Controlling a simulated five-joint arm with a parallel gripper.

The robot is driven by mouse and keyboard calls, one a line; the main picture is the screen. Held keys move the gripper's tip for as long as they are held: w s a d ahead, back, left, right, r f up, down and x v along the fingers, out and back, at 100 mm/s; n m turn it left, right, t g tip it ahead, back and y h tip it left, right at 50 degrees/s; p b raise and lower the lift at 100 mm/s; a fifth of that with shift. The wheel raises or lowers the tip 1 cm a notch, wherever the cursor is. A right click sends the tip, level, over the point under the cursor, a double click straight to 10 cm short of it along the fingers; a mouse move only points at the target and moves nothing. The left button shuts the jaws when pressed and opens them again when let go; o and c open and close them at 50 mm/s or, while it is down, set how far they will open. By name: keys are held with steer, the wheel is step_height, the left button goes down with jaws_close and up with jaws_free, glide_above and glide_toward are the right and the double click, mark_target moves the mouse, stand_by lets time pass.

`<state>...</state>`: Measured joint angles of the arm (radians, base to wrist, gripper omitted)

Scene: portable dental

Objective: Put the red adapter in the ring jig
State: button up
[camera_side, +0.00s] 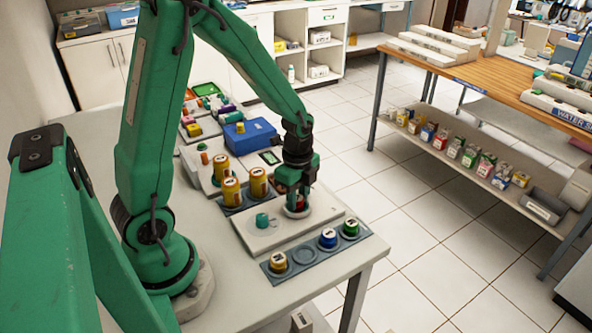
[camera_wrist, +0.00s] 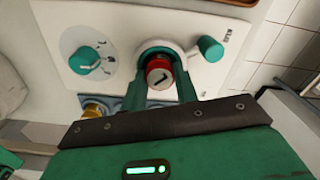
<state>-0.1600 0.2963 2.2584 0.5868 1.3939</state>
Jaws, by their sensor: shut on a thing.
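The red adapter (camera_wrist: 159,74) is a short red cylinder with a pale marked top. It stands between the two green fingers of my gripper (camera_wrist: 161,92), which is shut on it. The ring jig (camera_wrist: 172,44) is a pale ring on the white panel, and the adapter sits at it, inside its outline in the wrist view. In the side view my gripper (camera_side: 294,192) points down over the jig (camera_side: 297,213), with a bit of red showing between the fingers. I cannot tell how deep the adapter sits; the fingers hide its lower part.
A grey tray (camera_side: 316,262) in front holds yellow, blue and green adapters and one empty recess. Yellow jars (camera_side: 231,190) and a blue box (camera_side: 249,138) stand behind.

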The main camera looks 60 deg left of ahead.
steer(key=shift+f, duration=0.1)
stand_by(0.6)
steer(key=o, duration=1)
steer(key=shift+o, duration=0.2)
steer(key=shift+w, duration=0.1)
steer(key=shift+a, duration=0.1)
steer(key=shift+r, duration=3.9)
